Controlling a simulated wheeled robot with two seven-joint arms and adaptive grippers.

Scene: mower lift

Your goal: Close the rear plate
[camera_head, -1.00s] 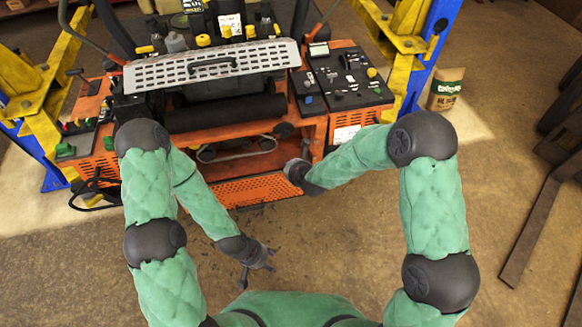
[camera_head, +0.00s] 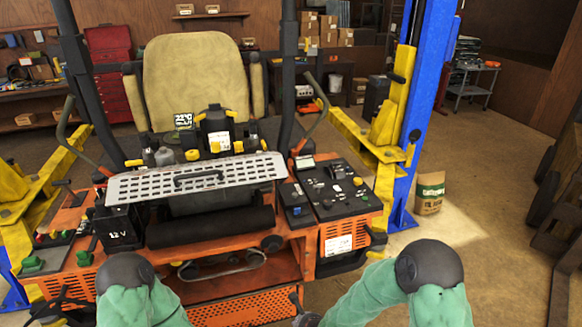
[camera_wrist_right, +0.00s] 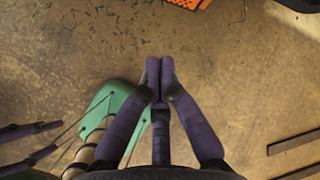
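An orange perforated plate (camera_head: 240,309) sits low at the rear of the mower, cut by the bottom edge of the head view. Its corner shows at the top of the right wrist view (camera_wrist_right: 188,3). A grey perforated plate (camera_head: 240,171) with a black handle lies tilted higher up, over a black roller. My right gripper (camera_wrist_right: 160,64) is shut and empty above bare floor, short of the orange plate. Dark fingers at the left edge of the wrist view look like my left gripper (camera_wrist_right: 57,138), spread apart and empty. It is out of the head view.
Blue and yellow lift posts (camera_head: 410,130) flank the mower. A control panel (camera_head: 335,190) is right of the grey plate, a 12V battery (camera_head: 118,230) left. Floor behind the mower is clear.

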